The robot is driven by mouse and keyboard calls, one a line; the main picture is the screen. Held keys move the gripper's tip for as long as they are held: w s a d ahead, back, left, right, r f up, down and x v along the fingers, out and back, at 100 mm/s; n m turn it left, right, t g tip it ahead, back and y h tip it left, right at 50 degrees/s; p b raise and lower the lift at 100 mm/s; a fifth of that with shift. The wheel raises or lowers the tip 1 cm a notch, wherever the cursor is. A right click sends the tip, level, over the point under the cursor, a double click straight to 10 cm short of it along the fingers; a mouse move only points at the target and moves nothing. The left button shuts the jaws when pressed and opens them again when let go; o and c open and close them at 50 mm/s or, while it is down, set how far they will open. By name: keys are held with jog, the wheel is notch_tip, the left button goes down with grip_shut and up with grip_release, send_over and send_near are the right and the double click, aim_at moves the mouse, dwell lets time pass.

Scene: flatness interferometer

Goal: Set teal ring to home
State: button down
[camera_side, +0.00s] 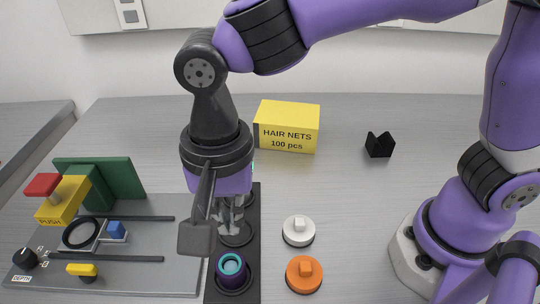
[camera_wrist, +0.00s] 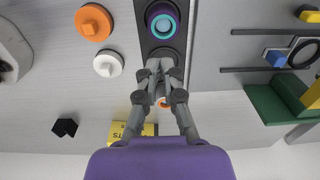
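A purple cup-like piece with a teal ring (camera_side: 231,264) around its top stands at the near end of a black strip (camera_side: 245,293). In the wrist view the teal ring (camera_wrist: 163,19) is at the top, beyond my fingertips. My gripper (camera_side: 231,225) points down over the strip, behind the teal-ringed piece and apart from it. In the wrist view my gripper (camera_wrist: 161,72) has its fingertips drawn together, with nothing clearly held. A little more teal shows behind my gripper in the side view; most of that is hidden.
A white knob (camera_side: 298,231) and an orange knob (camera_side: 304,274) sit right of the strip. A grey panel (camera_side: 140,277) with yellow, blue and green parts lies left. A yellow hair-nets box (camera_side: 287,127) and a black holder (camera_side: 379,145) stand behind. The back right table is mostly clear.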

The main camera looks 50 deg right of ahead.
notch_tip(320, 180, up, 6)
jog(key=shift+r, duration=0.2)
